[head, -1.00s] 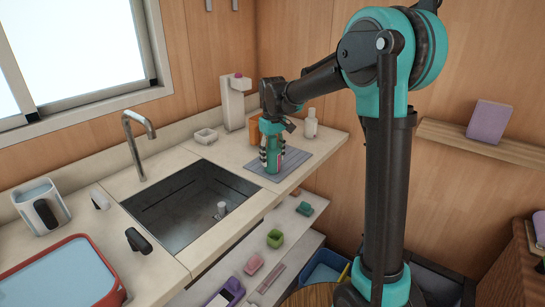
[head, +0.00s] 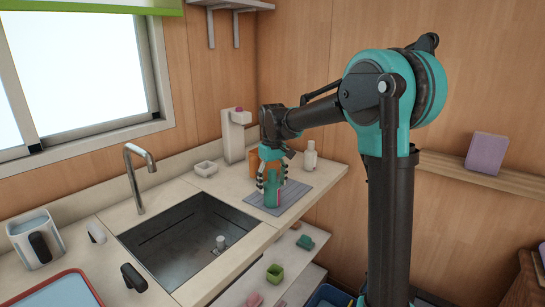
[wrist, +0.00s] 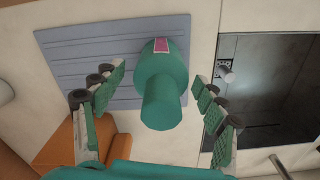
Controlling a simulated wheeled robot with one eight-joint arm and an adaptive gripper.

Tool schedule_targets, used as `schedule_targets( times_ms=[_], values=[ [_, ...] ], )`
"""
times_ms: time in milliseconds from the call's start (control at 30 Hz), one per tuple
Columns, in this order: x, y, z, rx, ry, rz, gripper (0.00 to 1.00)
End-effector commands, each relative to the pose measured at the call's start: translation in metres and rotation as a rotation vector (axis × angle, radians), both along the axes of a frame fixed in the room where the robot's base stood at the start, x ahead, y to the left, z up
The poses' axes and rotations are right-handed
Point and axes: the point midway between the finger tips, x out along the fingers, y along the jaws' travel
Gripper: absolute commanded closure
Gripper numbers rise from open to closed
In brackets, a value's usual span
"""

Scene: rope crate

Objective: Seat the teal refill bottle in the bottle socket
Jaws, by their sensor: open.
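The teal bottle (head: 271,198) stands upright on a grey ribbed mat (head: 295,194) on the counter right of the sink. In the wrist view the teal bottle (wrist: 163,75) shows its narrower neck towards me and a pink label. My gripper (head: 272,182) is above and around the bottle's upper part. In the wrist view its fingers (wrist: 160,80) are spread on both sides of the bottle, with gaps between. A white dispenser (head: 233,137) with a pink top stands behind. I cannot make out the bottle socket for certain.
An orange object (head: 253,160) stands close behind my gripper. A small white bottle (head: 310,156) is to the right, a white dish (head: 206,168) to the left. The sink (head: 185,235) with its tall tap (head: 137,175) lies left of the mat.

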Motion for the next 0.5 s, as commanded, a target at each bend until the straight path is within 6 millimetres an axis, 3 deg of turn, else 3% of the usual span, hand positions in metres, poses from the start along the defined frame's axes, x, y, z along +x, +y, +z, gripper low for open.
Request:
schedule_targets(
  times_ms=[100, 500],
  values=[
    [0.011, -0.001, 0.026, 0.0, 0.0, -0.001, 0.28],
    [0.01, -0.001, 0.112, 0.0, 0.0, 0.0, 0.28]
  ],
)
